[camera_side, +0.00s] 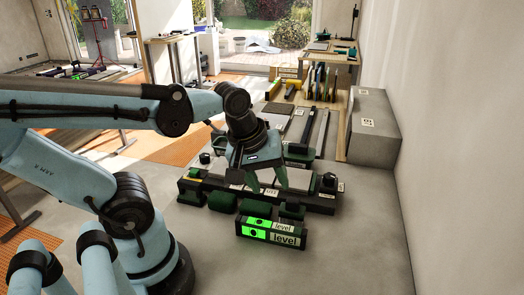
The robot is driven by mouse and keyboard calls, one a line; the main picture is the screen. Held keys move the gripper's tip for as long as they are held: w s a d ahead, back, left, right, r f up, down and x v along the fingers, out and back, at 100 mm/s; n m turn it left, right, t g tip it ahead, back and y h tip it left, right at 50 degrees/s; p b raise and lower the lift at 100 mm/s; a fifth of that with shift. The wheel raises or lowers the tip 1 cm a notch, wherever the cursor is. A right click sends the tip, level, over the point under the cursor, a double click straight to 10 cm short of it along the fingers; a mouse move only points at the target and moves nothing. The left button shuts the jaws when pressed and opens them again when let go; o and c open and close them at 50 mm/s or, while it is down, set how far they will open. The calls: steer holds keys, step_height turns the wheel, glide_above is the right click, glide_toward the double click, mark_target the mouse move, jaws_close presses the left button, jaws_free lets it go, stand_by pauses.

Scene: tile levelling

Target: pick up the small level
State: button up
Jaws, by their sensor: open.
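A short dark block labelled "level" (272,239), with bright green patches on its top and front faces, lies on the grey floor in front of a low dark rack. I take it for the small level. My gripper (267,187) points down above the rack, behind and above the level. Its two green-grey fingers are apart, with nothing seen held between them. The gripper is clear of the level.
The low dark rack (325,199) carries labelled parts. Several dark green blocks (222,202) line its front, close to the level. A grey box (374,140) stands by the right wall. Floor right of the level is clear.

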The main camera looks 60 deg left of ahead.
mark_target(247, 219)
steer(key=shift+s+a+f+n+g, duration=0.15)
steer(key=shift+s+f+n+g, duration=0.8)
steer(key=shift+n, duration=1.7)
steer(key=shift+s+a+f+n+g, duration=0.2)
steer(key=shift+s+f+n+g, duration=0.3)
steer(key=shift+f+n, duration=1.45)
steer(key=shift+s+a+f+n+g, duration=0.15)
steer(key=shift+s+f+n+g, duration=0.45)
steer(key=shift+n, duration=2.7)
steer(key=shift+a+f, duration=0.2)
steer(key=shift+f, duration=0.5)
steer(key=shift+a+f, duration=0.15)
steer(key=shift+f, duration=0.55)
steer(key=shift+s+f, duration=0.1)
steer(key=shift+f, duration=0.95)
jaws_close()
